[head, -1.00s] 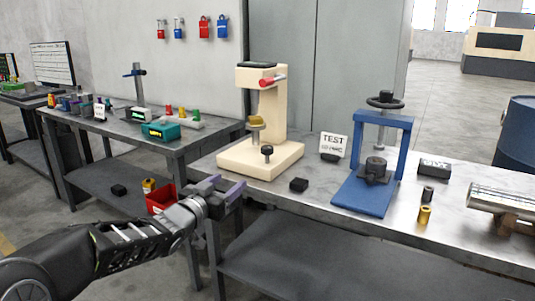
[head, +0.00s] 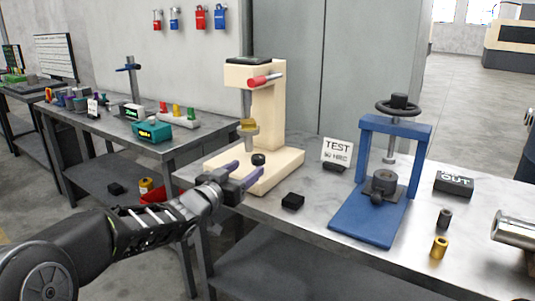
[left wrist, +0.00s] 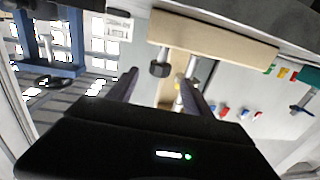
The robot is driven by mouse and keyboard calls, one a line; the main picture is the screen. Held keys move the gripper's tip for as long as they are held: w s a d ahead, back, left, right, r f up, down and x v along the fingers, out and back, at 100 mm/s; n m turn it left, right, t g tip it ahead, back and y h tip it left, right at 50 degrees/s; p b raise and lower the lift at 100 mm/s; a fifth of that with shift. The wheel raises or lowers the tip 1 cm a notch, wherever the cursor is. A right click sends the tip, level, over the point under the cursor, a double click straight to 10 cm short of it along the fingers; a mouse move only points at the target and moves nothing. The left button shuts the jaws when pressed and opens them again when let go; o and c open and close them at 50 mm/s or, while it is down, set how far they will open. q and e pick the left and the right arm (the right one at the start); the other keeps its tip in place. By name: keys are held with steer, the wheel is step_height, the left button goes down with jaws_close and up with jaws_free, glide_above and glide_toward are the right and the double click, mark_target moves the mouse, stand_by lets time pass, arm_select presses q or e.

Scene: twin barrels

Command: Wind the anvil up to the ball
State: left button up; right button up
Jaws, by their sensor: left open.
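The cream tester (head: 270,115) stands on the bench. A brass-coloured piece (head: 248,124) sits on its grey anvil (head: 250,134), below a thin grey rod from the head; I cannot make out the ball. A black knob (head: 258,159) is at the base's front; it also shows in the left wrist view (left wrist: 160,69). My left gripper (head: 238,176) is open and empty just in front of the base, fingers towards the knob but apart from it. In the left wrist view the knob lies beyond the spread fingers (left wrist: 160,92). My right gripper is not in view.
A red-handled lever (head: 266,80) sticks out from the tester's head. A small black block (head: 293,201) lies right of my gripper. A blue press (head: 367,210) and a TEST card (head: 337,151) stand further right. A second bench with instruments is at left.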

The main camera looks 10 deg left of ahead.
mark_target(259, 162)
arm_select(q)
steer(key=shift+s+r, duration=0.1)
steer(key=shift+s, duration=0.05)
steer(key=shift+x, duration=3.95)
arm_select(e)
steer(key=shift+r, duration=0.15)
arm_select(q)
steer(key=shift+c, duration=0.2)
